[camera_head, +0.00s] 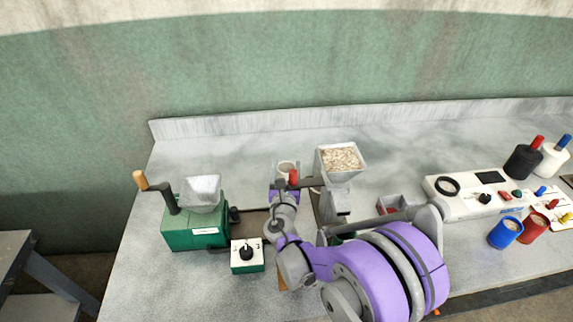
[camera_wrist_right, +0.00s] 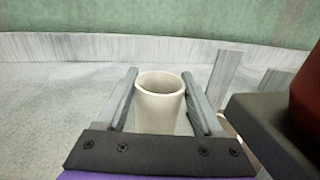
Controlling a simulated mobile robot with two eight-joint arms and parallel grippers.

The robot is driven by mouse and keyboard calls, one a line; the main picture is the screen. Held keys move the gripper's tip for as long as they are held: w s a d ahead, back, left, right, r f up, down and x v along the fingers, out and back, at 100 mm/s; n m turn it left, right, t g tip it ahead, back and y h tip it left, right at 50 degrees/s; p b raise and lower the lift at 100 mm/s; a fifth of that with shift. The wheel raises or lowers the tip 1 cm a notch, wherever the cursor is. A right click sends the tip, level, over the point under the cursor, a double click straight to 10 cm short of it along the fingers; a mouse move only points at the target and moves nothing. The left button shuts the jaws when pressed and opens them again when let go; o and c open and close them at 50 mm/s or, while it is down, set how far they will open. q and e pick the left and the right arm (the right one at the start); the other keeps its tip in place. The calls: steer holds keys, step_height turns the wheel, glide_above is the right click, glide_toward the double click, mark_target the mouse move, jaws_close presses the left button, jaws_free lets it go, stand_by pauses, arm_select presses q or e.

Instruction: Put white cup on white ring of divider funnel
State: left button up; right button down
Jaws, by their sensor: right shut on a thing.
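My right gripper (camera_head: 285,176) is shut on the white cup (camera_wrist_right: 160,102). The wrist view shows the cup upright between the two fingers, its open rim facing up. In the head view only the pale rim of the cup (camera_head: 286,167) shows past my gripper and wrist. A pale square funnel (camera_head: 325,163) full of grain stands just right of the gripper. I cannot make out a white ring, nor tell whether this funnel is the divider funnel. My right arm hides much of the bench in front. My left gripper is not in view.
A green mill (camera_head: 195,238) with a crank and a pale hopper (camera_head: 201,194) stands at left, beside a knob box (camera_head: 247,266). A red part (camera_head: 293,177) is close to the gripper. A white device (camera_head: 465,203) and blue cup (camera_head: 505,233) are at right. The bench's back-left is clear.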

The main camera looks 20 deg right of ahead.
steer(key=shift+w+d+f, duration=0.1)
steer(key=shift+w+f, duration=0.15)
steer(key=shift+f, duration=0.7)
steer(key=shift+s+a+r, duration=0.4)
steer(key=shift+s+r, duration=0.15)
steer(key=shift+s, duration=0.2)
steer(key=shift+w+d+f, duration=0.1)
steer(key=shift+w+f, duration=0.05)
steer(key=shift+f, duration=0.1)
steer(key=shift+c, duration=1.8)
jaws_free()
steer(key=shift+w+f, duration=0.1)
steer(key=shift+w, duration=0.05)
steer(key=o, duration=0.3)
